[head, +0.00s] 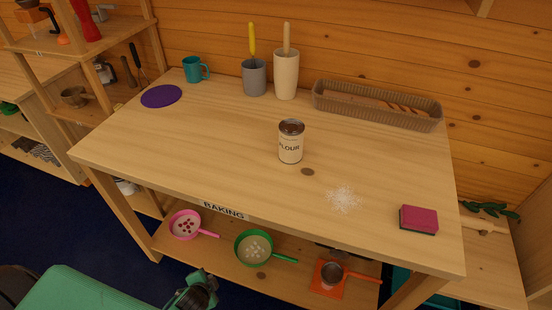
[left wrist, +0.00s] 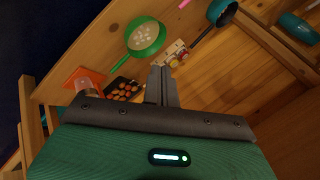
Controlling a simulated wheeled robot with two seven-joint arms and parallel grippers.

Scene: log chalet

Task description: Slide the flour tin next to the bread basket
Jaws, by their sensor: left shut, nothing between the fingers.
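The flour tin (head: 290,149), cream with a brown top and a "FLOUR" label, stands upright near the middle of the wooden table. The bread basket (head: 352,114), a long woven tray with bread in it, lies behind and to the right of the tin, along the back edge. A clear gap separates them. My left gripper (head: 203,283) is low in front of the table, below the tabletop and away from the tin. In the left wrist view its fingers (left wrist: 162,82) are together and empty. My right gripper is not in view.
A pink sponge (head: 418,218) and spilled flour (head: 343,198) lie to the front right. Two tall pots, a grey one (head: 255,78) and a cream one (head: 286,76), stand at the back beside a teal mug (head: 193,70). Pans (head: 253,250) fill the lower shelf.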

